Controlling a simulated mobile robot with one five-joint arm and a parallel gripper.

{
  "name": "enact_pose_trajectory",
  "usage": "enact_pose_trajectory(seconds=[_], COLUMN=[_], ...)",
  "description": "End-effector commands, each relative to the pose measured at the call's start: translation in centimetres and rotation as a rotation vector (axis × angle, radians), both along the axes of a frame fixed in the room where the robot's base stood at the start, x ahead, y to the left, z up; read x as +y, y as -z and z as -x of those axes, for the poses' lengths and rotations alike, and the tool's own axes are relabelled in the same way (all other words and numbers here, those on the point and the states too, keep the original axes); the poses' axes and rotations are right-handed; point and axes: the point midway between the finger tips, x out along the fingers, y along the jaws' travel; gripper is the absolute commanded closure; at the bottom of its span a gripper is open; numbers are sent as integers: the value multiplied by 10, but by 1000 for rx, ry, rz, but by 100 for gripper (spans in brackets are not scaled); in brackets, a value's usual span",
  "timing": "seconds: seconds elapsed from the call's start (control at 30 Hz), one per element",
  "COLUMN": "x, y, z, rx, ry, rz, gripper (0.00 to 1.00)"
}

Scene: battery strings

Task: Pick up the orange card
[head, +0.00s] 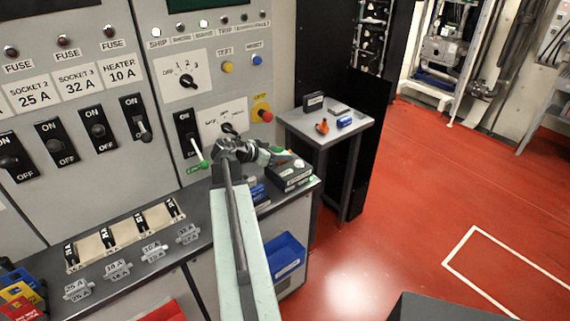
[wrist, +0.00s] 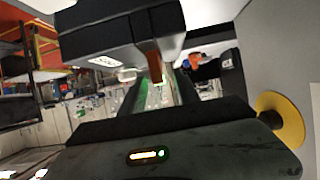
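My gripper (head: 284,158) is over the right end of the grey bench, just above a dark box (head: 290,176). A small reddish-brown piece shows at its tip, too small to name in the head view. In the wrist view an orange-brown strip (wrist: 154,64) stands between dark blocky parts; it may be the orange card, seen edge-on. I cannot tell whether the fingers touch it or how far apart they are. A small orange object (head: 322,127) lies on the small grey side table, apart from my gripper.
The side table (head: 334,136) also holds a black box (head: 313,102) and a blue item (head: 344,122). The switch panel (head: 215,60) rises behind the bench. A blue bin (head: 285,258) is below the bench's right end. The red floor at right is open.

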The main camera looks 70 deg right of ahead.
Motion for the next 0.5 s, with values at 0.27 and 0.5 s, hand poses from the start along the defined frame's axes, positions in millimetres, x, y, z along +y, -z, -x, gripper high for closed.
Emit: enact_pose_trajectory(seconds=[0.27,0.5], x=[0,0], y=[-1,-1], z=[0,1], rx=[0,1], ry=[1,1], rz=[0,1], gripper=[100,100])
